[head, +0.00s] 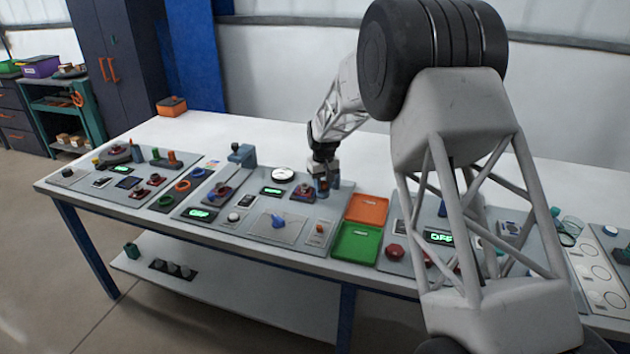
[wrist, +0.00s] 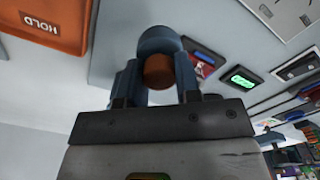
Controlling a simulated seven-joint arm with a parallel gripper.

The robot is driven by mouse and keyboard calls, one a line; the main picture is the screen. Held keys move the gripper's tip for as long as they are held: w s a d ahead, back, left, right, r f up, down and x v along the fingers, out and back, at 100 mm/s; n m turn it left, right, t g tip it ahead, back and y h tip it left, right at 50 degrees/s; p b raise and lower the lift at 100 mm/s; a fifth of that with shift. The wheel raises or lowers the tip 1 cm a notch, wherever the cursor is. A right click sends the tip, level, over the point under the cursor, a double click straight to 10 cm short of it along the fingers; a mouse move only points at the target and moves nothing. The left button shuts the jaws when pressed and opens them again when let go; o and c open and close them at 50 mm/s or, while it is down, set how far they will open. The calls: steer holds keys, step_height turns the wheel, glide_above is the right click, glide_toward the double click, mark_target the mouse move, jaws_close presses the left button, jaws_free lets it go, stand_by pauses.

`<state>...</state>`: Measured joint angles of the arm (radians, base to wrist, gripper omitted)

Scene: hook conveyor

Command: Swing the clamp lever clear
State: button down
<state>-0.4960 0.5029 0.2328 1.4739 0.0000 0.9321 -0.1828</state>
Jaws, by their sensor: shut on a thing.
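My gripper (head: 323,172) is low over the right end of the middle panel in the head view. In the wrist view my gripper (wrist: 157,78) has its two blue-grey fingers closed around the brown-orange round end of the clamp lever (wrist: 158,71). A rounded blue part (wrist: 160,40) shows just beyond the fingertips; I cannot tell how it joins the lever. In the head view the gripper hides most of the clamp, and the lever's angle cannot be told.
An orange tray (head: 367,209) and a green tray (head: 356,244) lie just right of the gripper. A blue upright fixture (head: 242,154) stands to its left. A white round dial (head: 283,174) and a blue knob (head: 278,221) are nearby. The white table behind is clear.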

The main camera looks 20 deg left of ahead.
steer(key=shift+d+r+n, duration=0.1)
steer(key=shift+d+n, duration=1.6)
steer(key=shift+d, duration=0.1)
steer(key=shift+w, duration=0.1)
steer(key=c, duration=0.8)
jaws_free()
steer(key=shift+r, duration=3.85)
steer(key=shift+d, duration=0.1)
